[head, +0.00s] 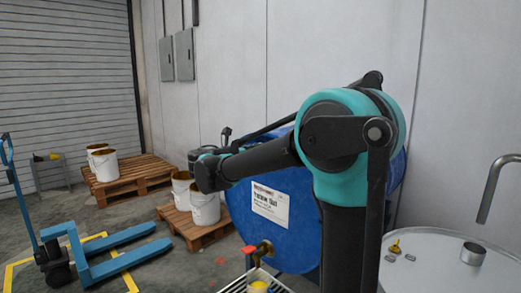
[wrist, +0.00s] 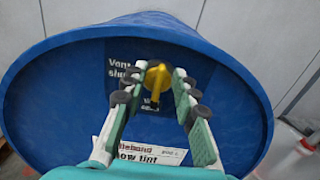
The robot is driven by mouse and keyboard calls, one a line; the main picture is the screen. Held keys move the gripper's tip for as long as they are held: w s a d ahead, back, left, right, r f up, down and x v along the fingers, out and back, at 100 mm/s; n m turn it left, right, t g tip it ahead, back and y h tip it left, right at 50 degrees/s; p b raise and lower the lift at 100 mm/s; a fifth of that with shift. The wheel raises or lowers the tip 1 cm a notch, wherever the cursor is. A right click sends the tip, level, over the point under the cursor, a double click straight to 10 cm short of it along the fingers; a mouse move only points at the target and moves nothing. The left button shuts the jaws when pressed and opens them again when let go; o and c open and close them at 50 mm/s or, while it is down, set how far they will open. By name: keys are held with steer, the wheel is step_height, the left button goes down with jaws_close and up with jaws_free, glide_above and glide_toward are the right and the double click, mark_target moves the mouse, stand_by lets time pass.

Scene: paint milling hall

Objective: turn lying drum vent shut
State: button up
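The blue lying drum (head: 290,235) is partly hidden behind my arm in the head view. Its round end face (wrist: 60,100) fills much of the wrist view. A yellow vent handle (wrist: 156,82) sits near the top of that face, by a dark label whose readable words include "Vent" and "shut". The handle looks roughly upright, with a wider top. My gripper (wrist: 160,72) is open, with one fingertip on each side of the handle. Small gaps seem to show on both sides; contact cannot be told. In the head view my arm hides the vent.
A red-handled tap (head: 250,250) sits low on the drum, above a yellow-filled cup (head: 257,287). A round metal vessel lid (head: 440,270) with a bent pipe (head: 492,188) stands at right. Pallets with white buckets (head: 205,208) and a blue pallet truck (head: 110,240) are at left.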

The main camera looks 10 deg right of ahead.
jaws_close()
steer(key=shift+m, duration=0.4)
steer(key=m, duration=0.5)
steer(key=f+m, duration=0.1)
steer(key=m, duration=0.5)
steer(key=s+d+m, duration=0.1)
steer(key=m, duration=0.5)
steer(key=shift+s+f, duration=0.1)
steer(key=shift+f, duration=0.15)
stand_by(0.4)
